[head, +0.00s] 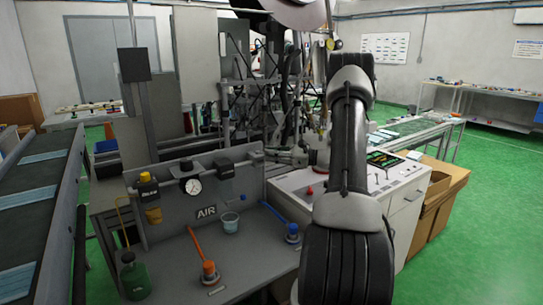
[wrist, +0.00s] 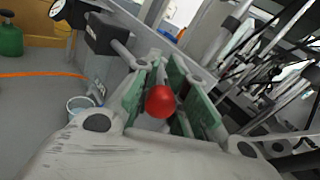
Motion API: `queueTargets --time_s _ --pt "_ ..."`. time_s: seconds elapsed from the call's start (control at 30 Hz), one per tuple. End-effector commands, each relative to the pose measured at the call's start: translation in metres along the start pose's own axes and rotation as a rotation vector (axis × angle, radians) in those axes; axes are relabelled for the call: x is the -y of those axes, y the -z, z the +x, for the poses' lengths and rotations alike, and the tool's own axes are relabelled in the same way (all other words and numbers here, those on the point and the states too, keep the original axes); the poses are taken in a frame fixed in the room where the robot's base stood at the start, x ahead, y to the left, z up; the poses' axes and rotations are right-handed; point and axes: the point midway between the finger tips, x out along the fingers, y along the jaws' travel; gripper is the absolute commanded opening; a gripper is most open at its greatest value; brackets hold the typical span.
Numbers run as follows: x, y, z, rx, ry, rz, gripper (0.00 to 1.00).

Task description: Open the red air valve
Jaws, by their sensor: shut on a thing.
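The red air valve shows as a round red knob (wrist: 160,101) in the wrist view. It sits between the green-padded fingers of my gripper (wrist: 168,92), which is shut on it. The rest of the valve is hidden by the fingers, so its handle angle cannot be told. In the head view my gripper (head: 287,156) is at the right end of the grey panel marked AIR (head: 206,212). The red knob cannot be made out there.
A white console (head: 397,200) is at right.

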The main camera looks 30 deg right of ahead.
Motion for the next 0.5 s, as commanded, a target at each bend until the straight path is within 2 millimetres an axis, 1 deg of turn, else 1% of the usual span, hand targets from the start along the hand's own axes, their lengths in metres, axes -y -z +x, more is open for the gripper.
queueTargets --time_s 0.03,0.33,0.37,0.4,0.43,0.5 --pt "0.0004 0.0021 -0.0043 -0.004 0.002 0.002 0.00" --pt "0.0005 0.0020 -0.0044 -0.005 0.002 0.002 0.00" --pt "0.0005 0.0020 -0.0043 -0.005 0.003 0.002 0.17" --pt "0.0005 0.0019 -0.0041 -0.005 0.003 0.002 0.25" --pt "0.0005 0.0018 -0.0038 -0.004 0.003 0.001 0.28" --pt "0.0004 0.0015 -0.0030 -0.003 0.002 0.001 0.28"
